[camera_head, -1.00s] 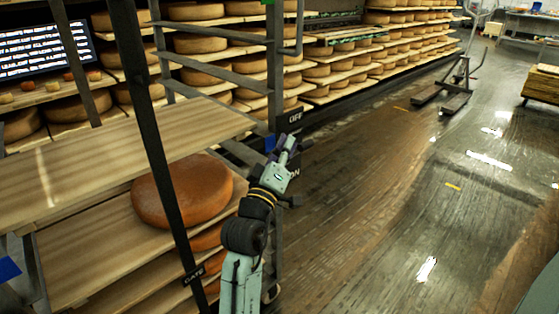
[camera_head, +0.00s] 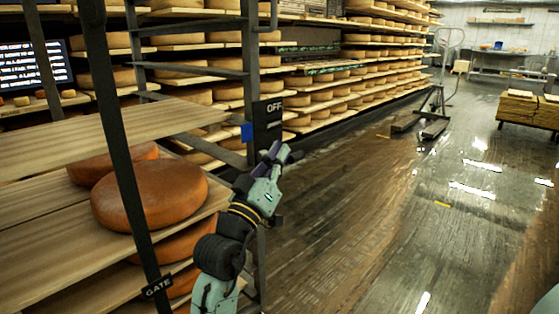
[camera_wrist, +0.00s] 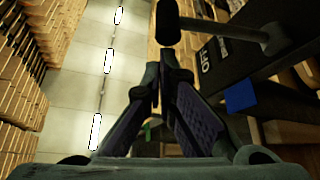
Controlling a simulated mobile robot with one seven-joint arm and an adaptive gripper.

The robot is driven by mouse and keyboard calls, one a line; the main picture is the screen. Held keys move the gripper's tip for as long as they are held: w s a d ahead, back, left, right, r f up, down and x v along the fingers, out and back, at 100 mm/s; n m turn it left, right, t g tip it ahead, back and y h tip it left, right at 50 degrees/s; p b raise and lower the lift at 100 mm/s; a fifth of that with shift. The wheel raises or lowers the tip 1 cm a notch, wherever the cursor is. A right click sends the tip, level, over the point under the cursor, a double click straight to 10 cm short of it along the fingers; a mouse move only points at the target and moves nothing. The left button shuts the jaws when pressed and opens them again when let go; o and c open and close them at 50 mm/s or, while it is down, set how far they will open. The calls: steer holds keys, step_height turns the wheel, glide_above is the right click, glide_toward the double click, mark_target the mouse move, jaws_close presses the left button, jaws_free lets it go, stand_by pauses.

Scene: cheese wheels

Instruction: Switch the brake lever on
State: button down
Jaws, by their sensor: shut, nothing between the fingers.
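The black brake panel (camera_head: 267,118), lettered OFF at its top, is on the rack post in the head view. It also shows tilted in the wrist view (camera_wrist: 232,62). The brake lever (camera_wrist: 222,29) is a dark bar with a rounded black handle at its left end, near the top of the wrist view. In the head view I cannot make it out. My gripper (camera_head: 281,151) is shut and empty, at the panel's lower right. In the wrist view its fingertips (camera_wrist: 168,62) are just below the lever handle; I cannot tell if they touch. The panel's lower part is hidden behind my gripper.
The rack's wooden shelves hold orange cheese wheels (camera_head: 150,194) at left. A blue tag (camera_head: 247,131) is beside the panel. The floor (camera_head: 370,220) at right is open, with a pallet jack (camera_head: 432,115) farther back.

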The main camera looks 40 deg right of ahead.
stand_by(0.5)
step_height(320, 180, up, 10)
stand_by(0.5)
stand_by(0.5)
